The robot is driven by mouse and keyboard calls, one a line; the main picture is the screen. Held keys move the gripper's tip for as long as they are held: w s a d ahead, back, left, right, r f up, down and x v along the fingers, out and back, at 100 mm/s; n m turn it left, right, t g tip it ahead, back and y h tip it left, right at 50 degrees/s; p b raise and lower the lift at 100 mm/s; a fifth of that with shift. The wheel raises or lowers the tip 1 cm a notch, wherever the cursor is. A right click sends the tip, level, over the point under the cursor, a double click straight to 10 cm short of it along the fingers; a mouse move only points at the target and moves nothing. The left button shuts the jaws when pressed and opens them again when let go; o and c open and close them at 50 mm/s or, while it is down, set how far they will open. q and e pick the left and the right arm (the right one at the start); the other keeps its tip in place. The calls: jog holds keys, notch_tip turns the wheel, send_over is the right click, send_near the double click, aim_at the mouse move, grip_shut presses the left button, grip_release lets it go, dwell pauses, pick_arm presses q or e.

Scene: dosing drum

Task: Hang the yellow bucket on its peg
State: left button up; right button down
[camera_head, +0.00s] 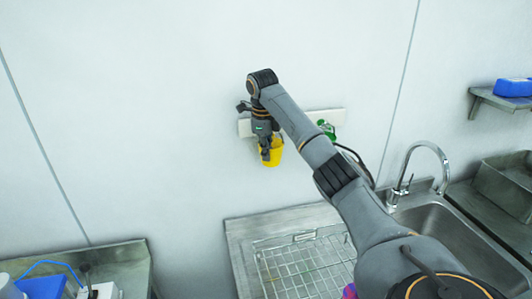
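The yellow bucket (275,154) is upright against the back wall, just below a pale peg rail (244,128). My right gripper (265,155) points down in front of the bucket and overlaps its left part. The fingers look close together at the bucket, but whether they grip it is too small to tell. The bucket's peg and the top of the bucket are hidden behind my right gripper and arm. I cannot tell whether the bucket hangs on the peg. My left gripper is not in view.
A green item (327,130) is at the rail's right part. Below are a wire rack (305,268), a sink (450,235) and a tall tap (432,147). A shelf (490,99) holds a blue box (513,87). The wall left of the rail is clear.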

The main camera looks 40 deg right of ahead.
jog(key=c, duration=2)
grip_release()
jog(key=shift+c, duration=0.2)
jog(key=o, duration=0.6)
jog(key=shift+a, duration=0.1)
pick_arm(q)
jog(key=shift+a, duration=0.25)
pick_arm(e)
jog(key=shift+a+r, duration=0.1)
notch_tip(320, 180, up, 12)
jog(key=a, duration=0.1)
jog(key=shift+s+a, duration=0.25)
jog(key=shift+a, duration=0.05)
